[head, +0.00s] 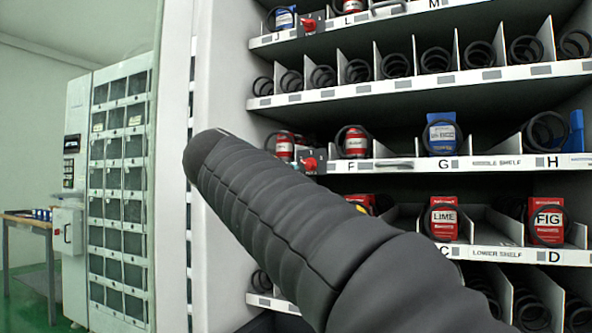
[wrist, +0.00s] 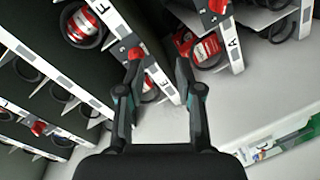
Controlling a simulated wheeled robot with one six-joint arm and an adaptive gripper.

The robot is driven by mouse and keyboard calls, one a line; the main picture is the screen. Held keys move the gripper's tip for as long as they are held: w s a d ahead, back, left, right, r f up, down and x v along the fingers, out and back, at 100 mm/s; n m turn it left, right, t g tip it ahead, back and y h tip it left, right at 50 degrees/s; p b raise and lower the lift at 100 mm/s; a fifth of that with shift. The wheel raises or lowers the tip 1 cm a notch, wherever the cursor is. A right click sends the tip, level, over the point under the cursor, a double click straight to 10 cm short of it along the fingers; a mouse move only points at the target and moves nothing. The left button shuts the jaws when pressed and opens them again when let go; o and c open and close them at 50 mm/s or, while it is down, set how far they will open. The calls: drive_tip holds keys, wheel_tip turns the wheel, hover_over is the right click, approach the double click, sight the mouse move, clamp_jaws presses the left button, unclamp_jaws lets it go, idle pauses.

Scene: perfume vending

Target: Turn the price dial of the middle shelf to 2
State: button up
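The middle shelf (head: 496,162) carries the labels F, G and H. Its price dial (head: 310,163) is a red knob on a small grey plate at the shelf's left end, left of the F. In the wrist view the red knob beside the F (wrist: 136,54) shows close to the left fingertip; I cannot tell whether they touch. My gripper (wrist: 158,66) is open, with nothing visible held between its fingers. The knob lies toward the left finger rather than midway. The dial's number is too small to read. In the head view my gripper is hidden behind my dark arm.
The upper shelf's red dial (head: 309,25) is above, and another red dial (wrist: 218,6) shows near the A in the wrist view. Red packs (head: 355,142) and a blue pack (head: 441,134) stand in coils. A white cabinet side (head: 225,60) borders the shelves at left.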

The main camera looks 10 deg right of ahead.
sight(306, 164)
wheel_tip(306, 164, up, 5)
drive_tip(key=w+a+t+h, duration=0.1)
drive_tip(key=a, duration=0.1)
drive_tip(key=p+x, duration=0.2)
drive_tip(key=x, duration=1.1)
drive_tip(key=shift+w+d, duration=0.15)
drive_tip(key=shift+c, duration=0.2)
clamp_jaws()
